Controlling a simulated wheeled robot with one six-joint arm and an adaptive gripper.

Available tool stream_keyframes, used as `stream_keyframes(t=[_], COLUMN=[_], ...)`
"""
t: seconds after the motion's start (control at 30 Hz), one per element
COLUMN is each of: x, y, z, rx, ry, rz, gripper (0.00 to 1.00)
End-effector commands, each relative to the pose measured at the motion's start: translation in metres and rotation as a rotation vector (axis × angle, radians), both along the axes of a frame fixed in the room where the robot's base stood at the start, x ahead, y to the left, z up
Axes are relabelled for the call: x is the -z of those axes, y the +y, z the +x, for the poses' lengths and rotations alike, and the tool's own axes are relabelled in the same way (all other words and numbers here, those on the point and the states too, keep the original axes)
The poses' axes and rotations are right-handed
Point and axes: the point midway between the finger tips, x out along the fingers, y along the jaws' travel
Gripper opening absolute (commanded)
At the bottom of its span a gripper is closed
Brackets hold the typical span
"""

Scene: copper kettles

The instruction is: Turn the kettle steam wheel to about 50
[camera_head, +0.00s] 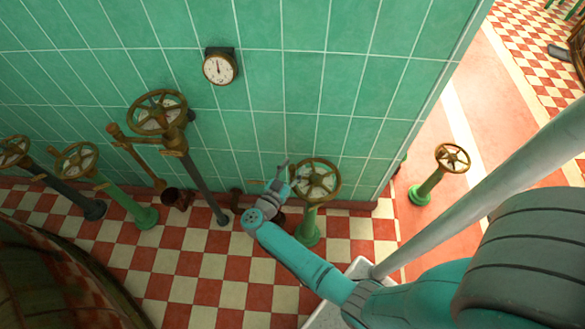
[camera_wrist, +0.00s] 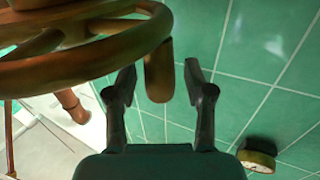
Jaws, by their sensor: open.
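A brass-coloured handwheel (camera_head: 316,180) stands on a green post close to the tiled wall. I cannot tell from the pictures whether it is the kettle steam wheel. In the wrist view its rim (camera_wrist: 85,62) fills the upper left. A rounded brown handle (camera_wrist: 158,75) hangs from the rim, between my fingertips in the picture. My gripper (camera_head: 284,173) is at the left side of this wheel. In the wrist view my gripper (camera_wrist: 160,72) is open, with one dark finger on each side of the handle and gaps showing. No scale or number is readable on the wheel.
A round dial gauge (camera_head: 220,69) hangs on the green wall. A larger wheel (camera_head: 157,111) and two other wheels stand to the left; another (camera_head: 452,158) is at right. A large dark rounded vessel (camera_head: 45,285) fills the lower left. The checkered floor (camera_head: 200,290) between is clear.

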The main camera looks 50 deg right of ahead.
Motion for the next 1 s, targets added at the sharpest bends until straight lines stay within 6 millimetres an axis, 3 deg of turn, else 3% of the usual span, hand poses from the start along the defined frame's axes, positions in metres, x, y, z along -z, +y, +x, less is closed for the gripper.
stream_keyframes(t=[0.1,0.3,0.67,1.0], x=[0.0,0.0,0.0,0.0], y=[0.0,0.0,0.001,0.012], z=[0.0,0.0,-0.001,-0.012], rx=[0.0,0.0,-0.015,-0.185], ry=[0.0,0.0,0.0,0.002], rz=[0.0,0.0,-0.001,-0.001], gripper=[0.5,0.0,0.0,0.0])
